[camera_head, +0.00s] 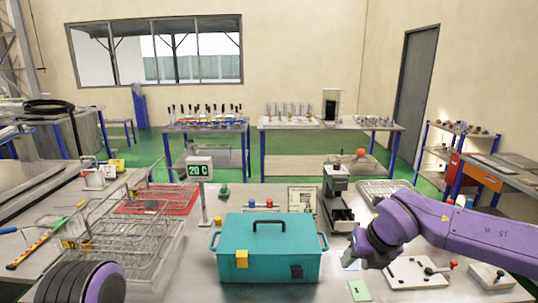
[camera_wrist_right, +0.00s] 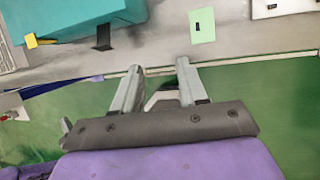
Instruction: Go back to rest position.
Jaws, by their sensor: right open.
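My right arm comes in from the right in the head view. Its gripper (camera_head: 350,258) is just right of the teal box (camera_head: 270,262), near the table's front. In the right wrist view, the gripper's two fingers (camera_wrist_right: 159,68) stand apart with nothing between them. They point toward the table edge. The teal box has its lid down, a dark handle on top, and a yellow and a black latch in front. It shows at the top left of the wrist view (camera_wrist_right: 75,15). A purple part of my left arm shows at bottom left in the head view; its gripper is out of view.
The metal table holds wire racks (camera_head: 120,235) at left, a "20 C" display (camera_head: 199,168), a grey press-like device (camera_head: 337,195), a green card (camera_head: 359,290) and a white plate with levers (camera_head: 415,272). Other benches stand behind. Green floor shows below the table edge.

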